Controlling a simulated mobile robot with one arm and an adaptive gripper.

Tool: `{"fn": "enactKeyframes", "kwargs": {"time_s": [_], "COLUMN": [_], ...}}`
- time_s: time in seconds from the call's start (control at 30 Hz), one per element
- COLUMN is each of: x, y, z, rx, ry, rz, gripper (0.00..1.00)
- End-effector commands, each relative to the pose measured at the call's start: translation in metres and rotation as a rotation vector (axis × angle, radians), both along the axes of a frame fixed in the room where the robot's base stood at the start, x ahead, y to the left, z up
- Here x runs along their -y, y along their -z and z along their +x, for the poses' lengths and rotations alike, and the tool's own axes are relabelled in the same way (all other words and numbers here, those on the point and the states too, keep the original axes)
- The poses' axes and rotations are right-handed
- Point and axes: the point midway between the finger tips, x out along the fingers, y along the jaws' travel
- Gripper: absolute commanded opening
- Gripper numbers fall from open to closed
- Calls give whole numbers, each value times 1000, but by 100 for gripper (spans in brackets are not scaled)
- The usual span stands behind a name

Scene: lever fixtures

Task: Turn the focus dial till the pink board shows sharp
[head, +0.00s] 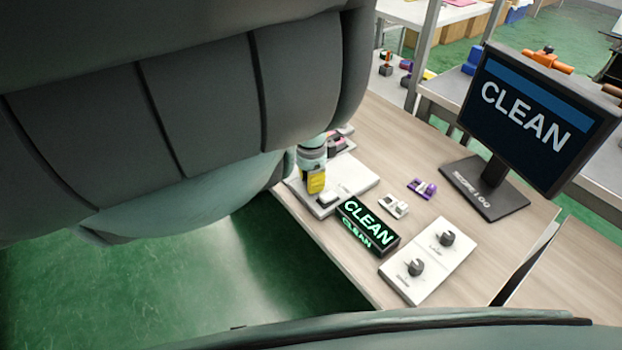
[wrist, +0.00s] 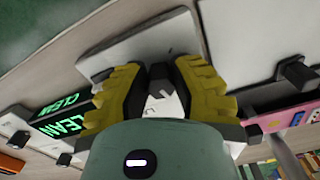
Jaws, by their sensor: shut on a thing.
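My gripper (head: 315,188) points down over a white plate (head: 351,172) at the table's left edge. In the wrist view its yellow fingers (wrist: 162,78) are shut on a small grey piece (wrist: 164,90), mostly hidden between the dark pads. I cannot tell from any label whether this is the focus dial. A pink board (wrist: 278,119) with coloured patches shows at the right of the wrist view. In the head view, only a small pink part (head: 336,144) shows behind my gripper. I cannot tell how sharp it is.
A black sign (head: 388,246) reads CLEAN in green, and a monitor (head: 528,117) reads CLEAN. A white panel with two dark dials (head: 416,267) stands at the front right. A white fixture (head: 394,206) and a purple fixture (head: 423,188) stand between. My arm covers the upper left.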

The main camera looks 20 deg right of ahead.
Motion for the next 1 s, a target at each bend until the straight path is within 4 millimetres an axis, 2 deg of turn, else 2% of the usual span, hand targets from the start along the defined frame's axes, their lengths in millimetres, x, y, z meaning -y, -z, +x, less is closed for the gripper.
{"fn": "enactKeyframes", "kwargs": {"time_s": [0.27,0.3,0.57,0.87,1.0], "x": [0,0,0,0,1], "y": [1,1,0,0,-6], "z": [0,0,0,-1,1], "rx": [1,1,1,-1,1], "ry": [-1,-1,-1,-1,-1], "rz": [-1,-1,-1,0,-2], "gripper": [0,28,55,55,55]}}
